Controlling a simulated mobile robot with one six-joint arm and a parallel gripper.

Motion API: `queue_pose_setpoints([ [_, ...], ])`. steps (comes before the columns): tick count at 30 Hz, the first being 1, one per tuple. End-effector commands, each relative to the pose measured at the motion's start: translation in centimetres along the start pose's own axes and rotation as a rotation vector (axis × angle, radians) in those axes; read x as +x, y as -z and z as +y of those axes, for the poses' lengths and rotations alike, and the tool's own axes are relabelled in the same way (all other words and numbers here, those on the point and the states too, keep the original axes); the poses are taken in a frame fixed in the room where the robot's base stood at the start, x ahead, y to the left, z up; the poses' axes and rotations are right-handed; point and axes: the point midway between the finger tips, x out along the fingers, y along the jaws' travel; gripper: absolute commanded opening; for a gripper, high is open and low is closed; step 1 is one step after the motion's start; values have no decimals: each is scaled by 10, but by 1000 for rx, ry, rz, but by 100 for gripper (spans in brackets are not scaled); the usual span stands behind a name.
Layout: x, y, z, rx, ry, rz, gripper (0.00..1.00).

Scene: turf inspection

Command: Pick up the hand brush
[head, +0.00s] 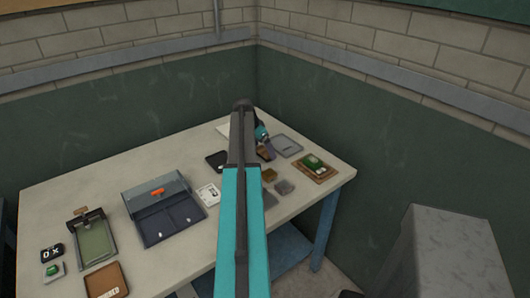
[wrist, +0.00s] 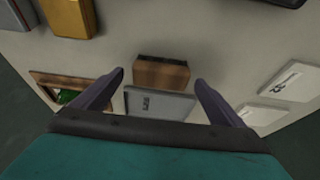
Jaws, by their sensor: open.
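The hand brush seems to be the small brown wooden block with a dark strip along one edge (wrist: 162,74) in the wrist view. It lies on the light table top between the two fingertips in the picture. My gripper (wrist: 159,78) is open, with one purple finger to each side of the block and nothing held. I cannot tell how high the fingers are above it. In the head view my gripper (head: 268,148) is over the far part of the table, and my arm hides much of that spot. A brown bit of the block (head: 263,155) shows beside the fingers.
A grey labelled tray (wrist: 160,104) lies close to the block. A wooden tray with a green item (head: 315,167), a yellow-brown block (wrist: 70,16) and white cards (wrist: 292,78) are around it. A dark case (head: 163,208) and a clipboard-like green tray (head: 94,240) stand to the left.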

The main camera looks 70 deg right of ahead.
Motion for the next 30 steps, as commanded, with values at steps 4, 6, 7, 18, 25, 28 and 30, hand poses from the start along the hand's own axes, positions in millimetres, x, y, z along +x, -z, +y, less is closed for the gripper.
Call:
queue_pose_setpoints([
  [4,14,1,0,1,-1,0,92],
  [6,18,1,0,1,-1,0,92],
  [7,19,1,0,1,0,0,92],
  [18,22,1,1,2,0,1,92],
  [25,22,1,1,2,0,0,92],
  [28,22,2,1,2,0,0,77],
  [30,22,2,1,2,0,0,65],
])
